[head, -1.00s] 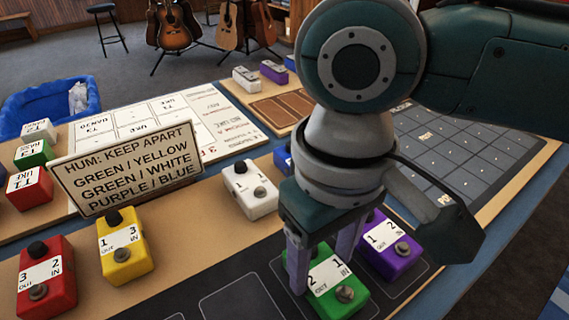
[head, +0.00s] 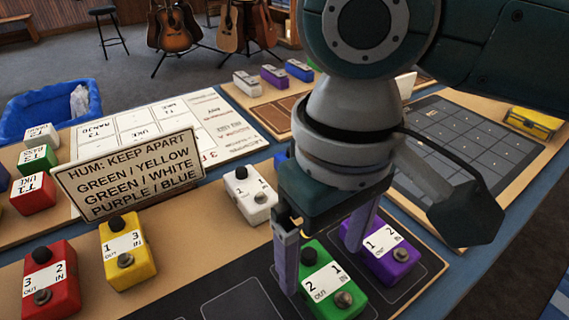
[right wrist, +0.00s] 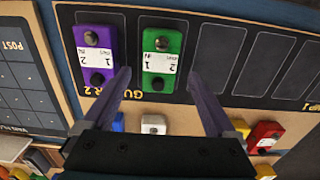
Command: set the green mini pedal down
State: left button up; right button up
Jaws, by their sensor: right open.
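The green mini pedal (head: 328,280) stands upright on the dark board (head: 240,308), in an outlined slot beside the purple pedal (head: 388,250). My right gripper (head: 318,270) is open, its two fingers on either side of the green pedal. In the right wrist view the green pedal (right wrist: 163,58) lies beyond and between the spread fingertips (right wrist: 160,78), with gaps on both sides. The purple pedal (right wrist: 95,55) is close to its left there, with a narrow gap. My left gripper is not in view.
A sign (head: 130,172) reads to keep green from yellow, green from white, and purple from blue. White (head: 250,195), yellow (head: 127,250) and red (head: 50,285) pedals stand nearby. Empty outlined slots (right wrist: 222,57) lie beside the green pedal. A blue bin (head: 50,108) is at far left.

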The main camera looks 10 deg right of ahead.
aim_at(321, 274)
pick_arm(q)
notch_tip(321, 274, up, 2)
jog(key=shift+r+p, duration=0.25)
jog(key=shift+p, duration=0.75)
pick_arm(e)
notch_tip(321, 274, up, 9)
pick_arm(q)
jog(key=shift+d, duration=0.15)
pick_arm(e)
jog(key=s+a+f+t+y, duration=0.2)
jog(key=s+a+f+y, duration=0.2)
jog(key=s, duration=0.1)
jog(key=s+d+f+m+h, duration=0.1)
jog(key=s+d+h, duration=0.1)
jog(key=d, duration=0.4)
jog(key=s+d+f+m+t+h, duration=0.1)
jog(key=s+d+f, duration=0.1)
jog(key=s+d, duration=0.3)
jog(key=shift+d+f+t+h, duration=0.3)
jog(key=shift+d+h, duration=0.1)
jog(key=shift+d, duration=0.8)
